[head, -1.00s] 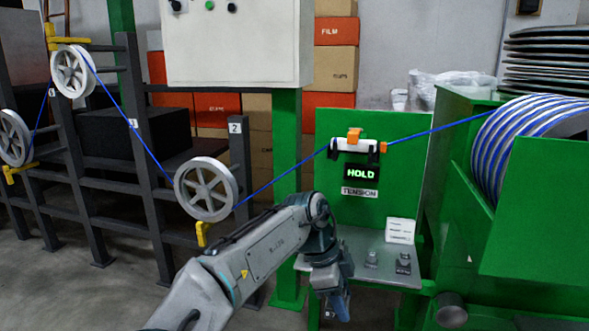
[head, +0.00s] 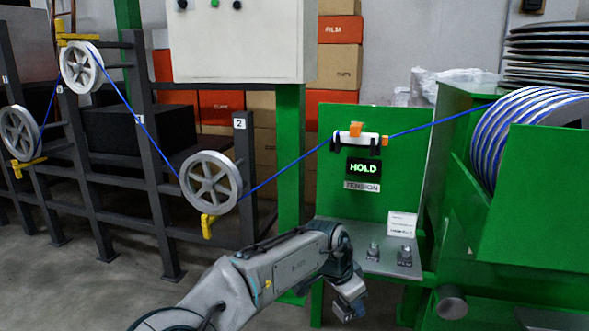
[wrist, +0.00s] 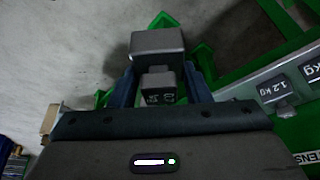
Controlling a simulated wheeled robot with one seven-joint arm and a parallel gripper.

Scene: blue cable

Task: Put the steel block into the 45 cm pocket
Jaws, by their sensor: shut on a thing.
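My gripper (head: 350,306) hangs low in front of the green stand, below the small grey ledge. In the wrist view, its two dark blue fingers (wrist: 160,88) are shut on a grey steel block (wrist: 157,41). A narrower part of the block, with white lettering too small to read surely, lies between the fingers towards the palm. In the head view the block is small and hard to tell from the fingers. No pocket marked 45 cm can be made out in either view.
The grey ledge (head: 340,238) holds two small knobbed weights (head: 374,251) and a white card (head: 402,224). A HOLD display (head: 363,168) stands above. A blue cable (head: 272,178) runs over pulleys left to a green-framed drum.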

